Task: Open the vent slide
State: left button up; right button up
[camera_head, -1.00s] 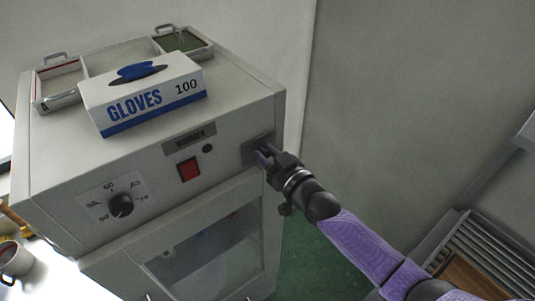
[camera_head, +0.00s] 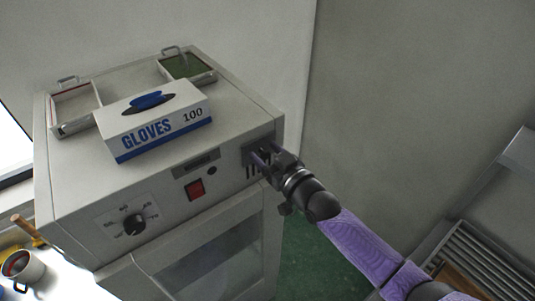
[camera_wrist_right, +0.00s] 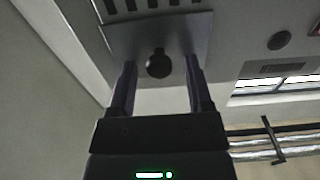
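The vent slide (camera_wrist_right: 188,36) is a grey plate with a dark round knob (camera_wrist_right: 158,64), on the front panel at the upper right of the cabinet. Dark vent slots (camera_wrist_right: 150,4) show uncovered beyond one edge of the plate in the right wrist view. In the head view the slots (camera_head: 251,170) show below, partly behind my gripper. My right gripper (camera_head: 264,153) is at the vent. Its two fingers stand apart on either side of the knob, with gaps between them and it, empty. My left gripper is out of view.
A gloves box (camera_head: 160,125) and two small trays, one red-edged (camera_head: 75,126) and one green (camera_head: 187,66), sit on the cabinet top. A red switch (camera_head: 195,190) and a dial (camera_head: 134,224) are on the panel. A mug (camera_head: 22,268) stands lower left.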

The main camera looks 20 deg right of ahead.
jog(key=v, duration=1)
jog(key=s+d+f+m+g+h+b, duration=0.1)
jog(key=s+d+f+g+h+b, duration=0.15)
jog(key=f+b, duration=0.75)
jog(key=s+d+f+g+h+b, duration=0.1)
jog(key=s+f+g, duration=0.15)
jog(key=f, duration=1.45)
jog(key=s+d+f+m+g+h+b, duration=0.15)
jog(key=s+f+b, duration=0.35)
jog(key=f, duration=0.9)
jog(key=s+a+f+g+b, duration=0.1)
jog(key=s+f+g+b, duration=0.4)
jog(key=s+f, duration=0.7)
jog(key=s+a+f+n+g+h+b, duration=0.1)
jog(key=s+a+f+g+b, duration=0.1)
jog(key=s+f+g+b, duration=0.3)
jog(key=s+f+b, duration=0.3)
jog(key=s+f, duration=0.4)
jog(key=f, duration=0.2)
jog(key=shift+s+a+f+b, duration=0.2)
jog(key=shift+s+b, duration=0.05)
jog(key=shift+b, duration=0.15)
